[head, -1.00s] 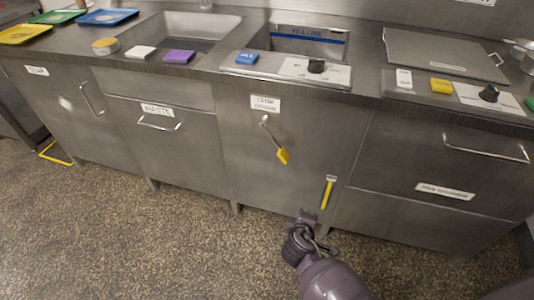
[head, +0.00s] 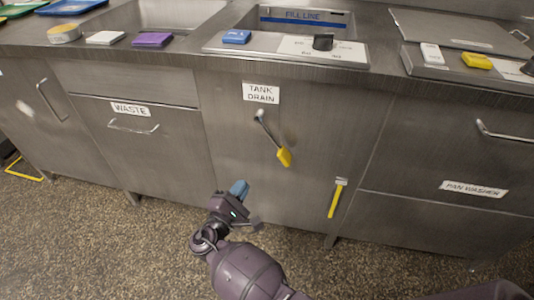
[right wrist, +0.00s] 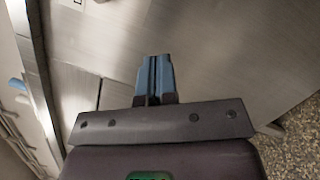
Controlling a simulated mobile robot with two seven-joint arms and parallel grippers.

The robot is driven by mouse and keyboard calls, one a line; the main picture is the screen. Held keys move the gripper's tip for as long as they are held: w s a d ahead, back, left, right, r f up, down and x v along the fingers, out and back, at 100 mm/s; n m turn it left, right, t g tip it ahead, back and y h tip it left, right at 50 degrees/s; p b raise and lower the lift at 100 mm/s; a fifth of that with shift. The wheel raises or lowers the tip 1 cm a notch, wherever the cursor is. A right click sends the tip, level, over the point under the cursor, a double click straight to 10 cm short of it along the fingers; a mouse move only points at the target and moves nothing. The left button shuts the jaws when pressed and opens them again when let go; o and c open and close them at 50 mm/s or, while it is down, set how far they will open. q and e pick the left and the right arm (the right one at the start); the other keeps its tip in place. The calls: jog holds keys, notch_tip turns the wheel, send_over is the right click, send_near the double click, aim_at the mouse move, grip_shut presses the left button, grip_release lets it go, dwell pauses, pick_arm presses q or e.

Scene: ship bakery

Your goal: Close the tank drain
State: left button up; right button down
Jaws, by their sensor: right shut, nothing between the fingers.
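The tank drain lever (head: 269,135) hangs on the steel cabinet front under a "TANK DRAIN" label (head: 261,93). Its metal rod slants down to the right from its pivot and ends in a yellow grip (head: 284,157). My right gripper (head: 239,188) is shut and empty, below and left of the yellow grip and apart from it. Its blue fingers (right wrist: 155,76) lie together in the right wrist view, with the steel front beyond them. My left gripper does not show.
A short yellow handle (head: 335,201) hangs lower right on the same front. The waste drawer handle (head: 133,128) sticks out at left and the pan washer handle (head: 505,133) at right. A counter edge overhangs above. Speckled floor (head: 100,235) is open in front.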

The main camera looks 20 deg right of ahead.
jog(key=shift+d+r, duration=0.1)
send_near(274, 138)
jog(key=w+d+f, duration=0.2)
jog(key=w+d, duration=0.2)
jog(key=w, duration=0.1)
jog(key=shift+w+d, duration=0.15)
jog(key=shift+d, duration=0.3)
dwell(0.5)
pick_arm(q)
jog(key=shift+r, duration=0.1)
pick_arm(e)
jog(key=shift+d+r+n, duration=0.15)
jog(key=shift+d+n, duration=0.05)
jog(key=shift+n, duration=0.2)
jog(key=shift+s+d+r+n, duration=0.15)
jog(key=shift+s+d+n, duration=0.05)
jog(key=shift+s+n, duration=0.1)
